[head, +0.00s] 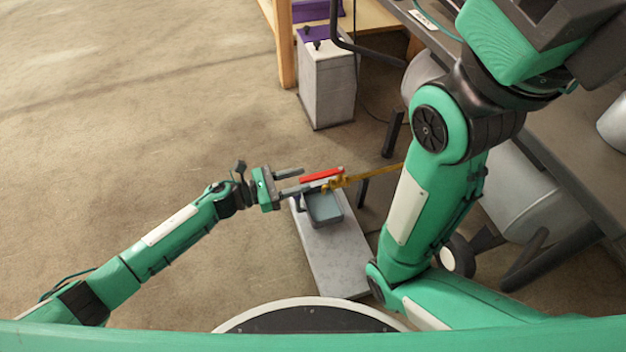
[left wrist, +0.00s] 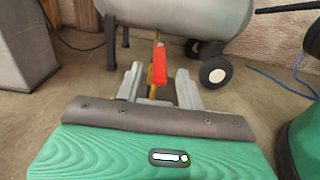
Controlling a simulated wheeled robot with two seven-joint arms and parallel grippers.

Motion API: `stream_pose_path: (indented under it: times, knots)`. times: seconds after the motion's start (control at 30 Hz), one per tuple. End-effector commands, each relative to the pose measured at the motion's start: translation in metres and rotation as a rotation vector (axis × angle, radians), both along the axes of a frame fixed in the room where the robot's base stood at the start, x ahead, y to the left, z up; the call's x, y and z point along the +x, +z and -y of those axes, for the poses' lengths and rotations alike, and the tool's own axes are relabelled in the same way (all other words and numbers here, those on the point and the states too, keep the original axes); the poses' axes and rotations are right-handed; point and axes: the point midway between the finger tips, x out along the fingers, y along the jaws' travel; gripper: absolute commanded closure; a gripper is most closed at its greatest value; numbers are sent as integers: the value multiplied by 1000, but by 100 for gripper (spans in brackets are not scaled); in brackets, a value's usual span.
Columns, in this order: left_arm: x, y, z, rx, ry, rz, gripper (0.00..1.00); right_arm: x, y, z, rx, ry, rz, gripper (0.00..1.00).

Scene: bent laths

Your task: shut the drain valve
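The drain valve (head: 335,183) is a brass fitting on a thin brass pipe that runs right, behind my right arm. Its red lever (head: 320,175) points left, roughly in line with the pipe. My left gripper (head: 304,179) is open, its fingertips pointing at the lever's free end. In the left wrist view the red lever (left wrist: 160,68) stands between and just beyond the two fingers (left wrist: 159,80), with gaps on both sides. I cannot tell whether the tips overlap its end. My right arm crosses the right side of the head view; its gripper does not show.
A blue-grey bin (head: 324,209) stands below the valve on a pale slab (head: 338,262). A grey tank (left wrist: 190,14) on a wheel (left wrist: 215,72) and legs is behind the valve. A grey box with a purple top (head: 327,85) stands farther back. Floor at left is clear.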

Motion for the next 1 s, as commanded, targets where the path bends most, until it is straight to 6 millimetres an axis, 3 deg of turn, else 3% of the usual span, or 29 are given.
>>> stream_pose_path:
  times: [0.23, 0.63, 0.67, 0.83, 1.0]
  knots:
    - [12, -1, 35, -2, -1, 2, 61, -4, -10, -2, 2, 10, 10, 100]
    - [14, 1, 43, 0, 1, -1, 61, -9, -7, -3, 2, 18, 26, 100]
    - [14, 1, 43, 0, 1, -1, 63, -8, -7, -3, 1, 18, 25, 100]
    - [14, 0, 43, 0, 0, -1, 97, -7, -8, -4, -2, 17, 22, 100]
    - [14, 0, 43, 0, 1, -1, 100, -7, -8, -4, -3, 16, 22, 100]
